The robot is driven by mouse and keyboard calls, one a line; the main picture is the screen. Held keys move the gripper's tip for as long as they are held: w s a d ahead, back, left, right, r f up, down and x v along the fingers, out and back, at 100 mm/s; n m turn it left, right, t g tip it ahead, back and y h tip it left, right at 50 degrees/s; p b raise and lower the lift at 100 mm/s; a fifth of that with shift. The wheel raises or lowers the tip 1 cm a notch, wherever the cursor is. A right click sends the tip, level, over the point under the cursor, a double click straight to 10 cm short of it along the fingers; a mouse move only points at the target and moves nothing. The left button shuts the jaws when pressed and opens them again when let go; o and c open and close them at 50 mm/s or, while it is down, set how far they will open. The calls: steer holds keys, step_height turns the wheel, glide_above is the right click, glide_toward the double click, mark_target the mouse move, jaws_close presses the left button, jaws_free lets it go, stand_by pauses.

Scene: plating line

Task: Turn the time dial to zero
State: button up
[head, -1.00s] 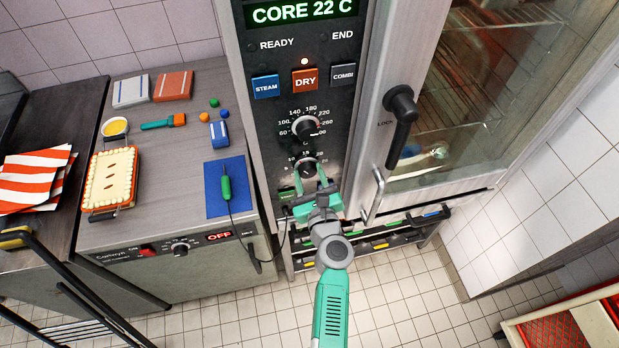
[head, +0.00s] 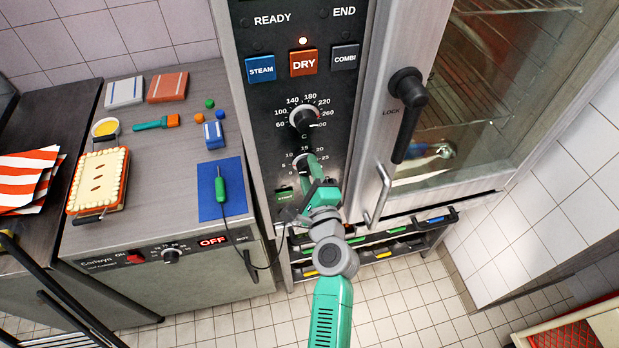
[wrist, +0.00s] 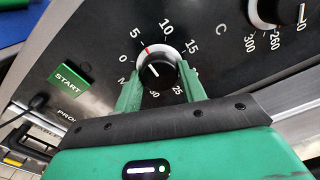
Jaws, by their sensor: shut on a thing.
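The time dial (wrist: 160,70) is a round black knob with a pale rim, ringed by numbers from 0 up to 30. In the wrist view a red mark on its rim lies between 5 and 10, nearer 5. A short white line shows on its face. My gripper (wrist: 158,78) has one green finger on each side of the knob and is shut on it. In the head view my gripper (head: 310,170) is at the lower dial (head: 301,160) of the oven panel and partly covers it.
The temperature dial (head: 304,119) sits just above. A green START button (head: 285,196) is at lower left. The oven's door handle (head: 404,115) and a steel bar handle (head: 379,195) stick out to the right. A counter (head: 150,180) with several items stands left.

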steer(key=n+b, duration=0.3)
steer(key=n, duration=0.1)
steer(key=shift+f+n, duration=0.15)
steer(key=shift+n, duration=0.15)
steer(key=shift+r+n+b, duration=0.2)
steer(key=shift+n+b, duration=1.6)
steer(key=shift+n, duration=0.4)
steer(key=o, duration=1)
steer(key=v, duration=0.7)
steer(key=shift+s+p, duration=0.3)
steer(key=shift+s, duration=0.1)
